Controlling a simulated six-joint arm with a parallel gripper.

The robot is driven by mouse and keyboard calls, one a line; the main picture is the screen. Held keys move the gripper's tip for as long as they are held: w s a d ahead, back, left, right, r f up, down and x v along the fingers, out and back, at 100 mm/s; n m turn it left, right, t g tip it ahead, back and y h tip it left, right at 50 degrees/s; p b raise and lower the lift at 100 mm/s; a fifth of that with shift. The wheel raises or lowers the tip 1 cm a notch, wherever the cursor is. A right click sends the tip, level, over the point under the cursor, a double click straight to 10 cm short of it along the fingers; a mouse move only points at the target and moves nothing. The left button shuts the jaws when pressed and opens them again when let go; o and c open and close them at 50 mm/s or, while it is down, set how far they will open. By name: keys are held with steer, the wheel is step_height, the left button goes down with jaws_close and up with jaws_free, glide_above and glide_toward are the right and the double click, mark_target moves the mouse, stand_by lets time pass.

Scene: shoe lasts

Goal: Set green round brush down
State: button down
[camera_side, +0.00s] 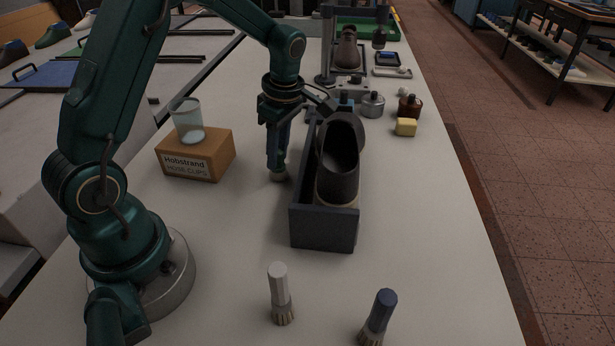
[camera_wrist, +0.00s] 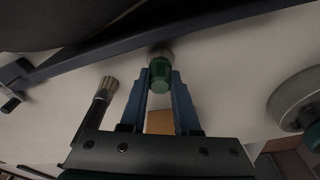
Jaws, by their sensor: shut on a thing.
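My gripper (camera_side: 279,160) points straight down over the table, left of the dark open box. Its blue fingers also show in the wrist view (camera_wrist: 160,85), shut on the green round brush (camera_wrist: 160,70). In the wrist view the brush's green handle end sits between the fingertips. In the side view only its pale lower end (camera_side: 279,176) shows below the fingers, at or just above the tabletop; I cannot tell whether it touches. The fingers hide the rest of the brush. It looks upright.
The dark box (camera_side: 324,240) holding a dark brown boot (camera_side: 338,180) is close on the right. A cardboard box (camera_side: 195,158) with a glass (camera_side: 188,122) stands left. A white-handled brush (camera_side: 280,290) and a blue-handled brush (camera_side: 380,312) stand in front. Table between is clear.

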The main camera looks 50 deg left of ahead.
steer(key=shift+f, duration=0.2)
steer(key=shift+f, duration=0.15)
steer(key=c, duration=0.6)
jaws_free()
steer(key=shift+c, duration=0.2)
step_height(320, 180, up, 12)
steer(key=d, duration=0.2)
steer(key=s+d+m+t, duration=0.3)
steer(key=s+m, duration=0.3)
steer(key=m, duration=0.5)
steer(key=s+d+m+t+h, duration=0.1)
steer(key=s+d+m+t, duration=0.2)
steer(key=s+d+m, duration=0.3)
steer(key=shift+s+d+r+m+h, duration=0.25)
steer(key=shift+s+r+m, duration=0.4)
steer(key=shift+m, duration=2.05)
